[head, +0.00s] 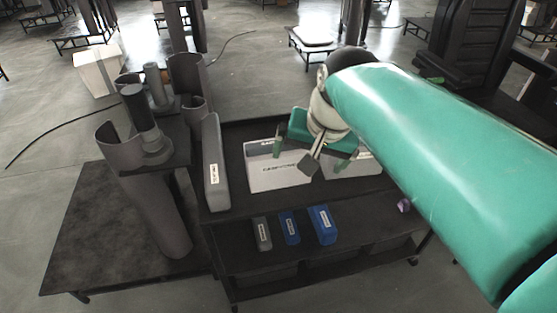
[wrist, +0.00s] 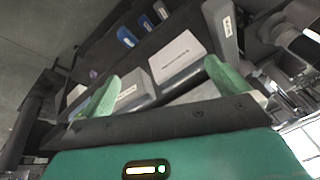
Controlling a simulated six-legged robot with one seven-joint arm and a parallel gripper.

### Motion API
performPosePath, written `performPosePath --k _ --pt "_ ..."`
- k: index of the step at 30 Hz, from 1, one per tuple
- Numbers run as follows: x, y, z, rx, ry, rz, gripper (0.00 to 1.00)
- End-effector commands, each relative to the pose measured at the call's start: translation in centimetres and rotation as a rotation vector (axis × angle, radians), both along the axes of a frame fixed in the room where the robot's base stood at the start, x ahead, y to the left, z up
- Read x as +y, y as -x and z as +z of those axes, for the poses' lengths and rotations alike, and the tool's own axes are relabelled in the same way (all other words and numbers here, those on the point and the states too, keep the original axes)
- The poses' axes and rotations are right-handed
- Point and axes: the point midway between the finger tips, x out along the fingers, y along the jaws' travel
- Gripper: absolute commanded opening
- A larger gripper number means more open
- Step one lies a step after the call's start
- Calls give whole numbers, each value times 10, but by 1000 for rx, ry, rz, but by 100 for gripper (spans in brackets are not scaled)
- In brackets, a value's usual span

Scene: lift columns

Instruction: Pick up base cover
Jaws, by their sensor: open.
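Several labelled parts stand on a dark cart, and the labels are too small to read, so I cannot tell which is the base cover. A long grey part (head: 213,165) stands at the cart's left edge and also shows in the wrist view (wrist: 222,32). A grey-white box (head: 280,173) lies right of it, also in the wrist view (wrist: 178,60). A second pale box (head: 362,165) is partly hidden behind my gripper (head: 311,156). My gripper is open and empty above these boxes; its green fingers spread apart in the wrist view (wrist: 162,70).
The cart's front shelf (head: 370,240) holds a small grey box (head: 262,234) and two blue boxes (head: 289,227) (head: 322,225). A small purple item (head: 404,206) lies to the right. A grey column assembly (head: 155,190) stands close on the left.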

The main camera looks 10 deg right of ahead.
Motion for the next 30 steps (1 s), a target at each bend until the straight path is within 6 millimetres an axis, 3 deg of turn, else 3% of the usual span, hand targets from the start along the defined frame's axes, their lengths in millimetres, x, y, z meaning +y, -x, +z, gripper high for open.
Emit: performPosePath --k 1,10,21,25,30 --pt "-2 -17 4 30 -35 -59 100" --pt "-12 -108 15 208 -234 -428 100" --pt "-34 -216 -15 454 -421 -871 100" --pt "-42 -243 -30 527 -460 -992 100" --pt "-47 -258 -41 575 -483 -1069 100"
